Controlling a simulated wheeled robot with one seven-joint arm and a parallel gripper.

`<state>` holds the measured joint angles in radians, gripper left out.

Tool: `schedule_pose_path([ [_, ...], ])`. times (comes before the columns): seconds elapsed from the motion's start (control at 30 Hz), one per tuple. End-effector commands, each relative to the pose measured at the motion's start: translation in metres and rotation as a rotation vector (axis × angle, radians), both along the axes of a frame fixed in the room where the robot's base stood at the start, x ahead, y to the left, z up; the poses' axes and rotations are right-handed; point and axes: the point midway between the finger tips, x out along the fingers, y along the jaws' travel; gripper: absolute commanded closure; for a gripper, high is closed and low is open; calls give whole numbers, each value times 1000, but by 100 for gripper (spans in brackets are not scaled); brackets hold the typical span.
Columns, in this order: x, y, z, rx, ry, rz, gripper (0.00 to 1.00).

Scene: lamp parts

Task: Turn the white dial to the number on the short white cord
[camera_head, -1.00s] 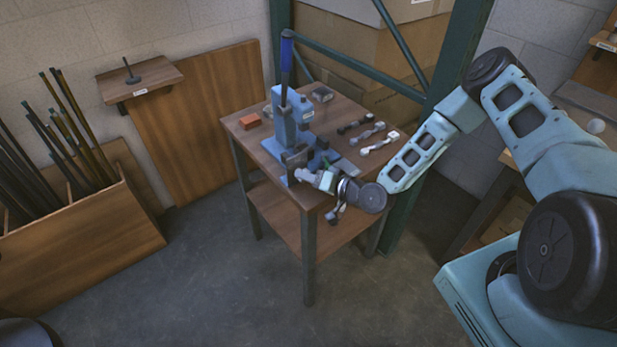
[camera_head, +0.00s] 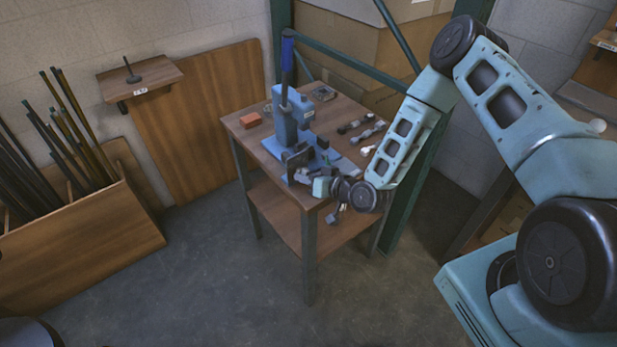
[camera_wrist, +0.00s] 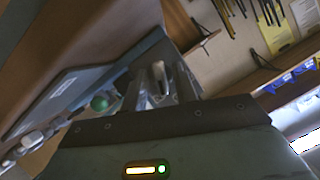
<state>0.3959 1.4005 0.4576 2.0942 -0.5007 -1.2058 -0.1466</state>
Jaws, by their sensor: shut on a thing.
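My gripper (camera_head: 303,173) is at the front base of the blue press (camera_head: 287,116) on the wooden table. In the wrist view its fingers (camera_wrist: 168,82) are closed together on a small pale part, which I take to be the white dial. The fingers hide most of it, and I cannot read its numbers. A white cord (camera_head: 367,150) lies on the table's right side, partly behind my forearm. A pale bundled cord (camera_wrist: 30,143) shows in the wrist view. No number on it is legible.
A black cord (camera_head: 355,123) and a grey cord (camera_head: 373,132) lie behind the white one. An orange block (camera_head: 250,119) sits at the table's left. A green rack post (camera_head: 408,190) stands right of the table.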

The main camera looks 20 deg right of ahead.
Motion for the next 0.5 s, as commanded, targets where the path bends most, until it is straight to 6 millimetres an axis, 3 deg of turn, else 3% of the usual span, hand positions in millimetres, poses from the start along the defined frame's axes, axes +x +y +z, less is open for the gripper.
schedule_pose_path([
  [0.5, -1, 4, -2, -469, -156, 3, 94],
])
